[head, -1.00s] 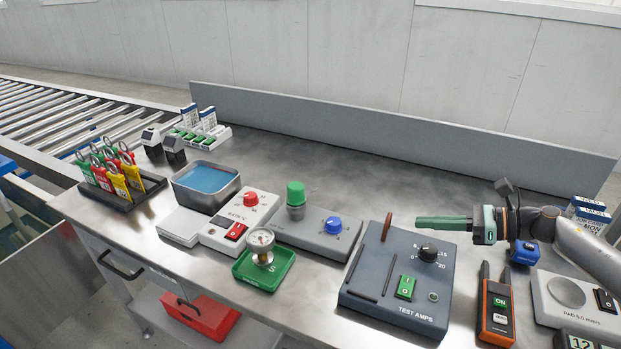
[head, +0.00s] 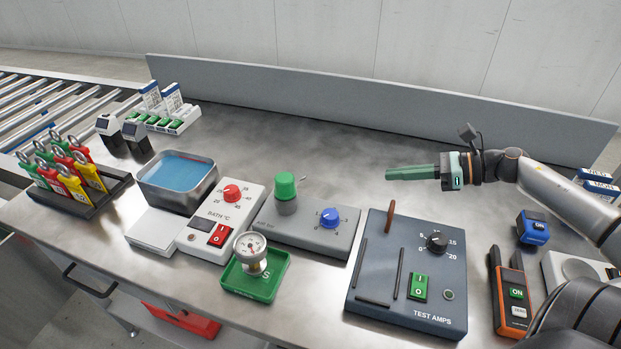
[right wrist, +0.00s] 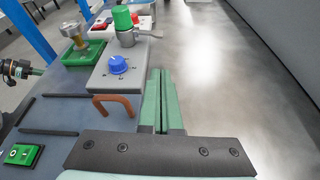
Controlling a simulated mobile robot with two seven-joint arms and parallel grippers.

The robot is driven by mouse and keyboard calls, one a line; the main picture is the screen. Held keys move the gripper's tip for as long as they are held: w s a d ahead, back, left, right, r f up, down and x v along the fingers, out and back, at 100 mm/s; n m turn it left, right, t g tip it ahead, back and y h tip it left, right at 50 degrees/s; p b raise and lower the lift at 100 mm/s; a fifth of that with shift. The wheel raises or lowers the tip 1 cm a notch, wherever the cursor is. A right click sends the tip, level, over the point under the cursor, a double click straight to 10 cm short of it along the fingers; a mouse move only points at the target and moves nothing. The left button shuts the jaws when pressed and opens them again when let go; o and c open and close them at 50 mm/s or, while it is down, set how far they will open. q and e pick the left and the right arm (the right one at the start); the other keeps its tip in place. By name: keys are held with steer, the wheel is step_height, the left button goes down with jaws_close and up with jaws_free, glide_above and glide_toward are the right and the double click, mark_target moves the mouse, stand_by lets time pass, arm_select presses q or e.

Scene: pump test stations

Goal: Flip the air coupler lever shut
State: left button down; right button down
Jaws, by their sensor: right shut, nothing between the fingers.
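The air coupler is a grey box (head: 300,235) with a green cap (head: 285,186) on a metal body and a blue dial. Its small grey lever (right wrist: 150,33) sticks out sideways under the green cap in the right wrist view; in the head view only a small tip (head: 303,179) shows behind the cap. My right gripper (head: 388,174) is shut and empty, its long green fingers pointing left above the bench, right of the coupler and apart from it. In the right wrist view the fingertips (right wrist: 160,71) point toward the lever side. Part of what looks like my left gripper (right wrist: 34,72) shows at the left edge.
The test amps panel (head: 375,290), with an upright red-brown handle (head: 390,216), lies in front of my right gripper. A gauge in a green tray (head: 242,287) and a bath controller (head: 208,240) stand left of the coupler. The bench behind the coupler is clear up to the grey back panel.

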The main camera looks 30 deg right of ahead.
mark_target(296, 182)
steer(key=shift+w, duration=0.1)
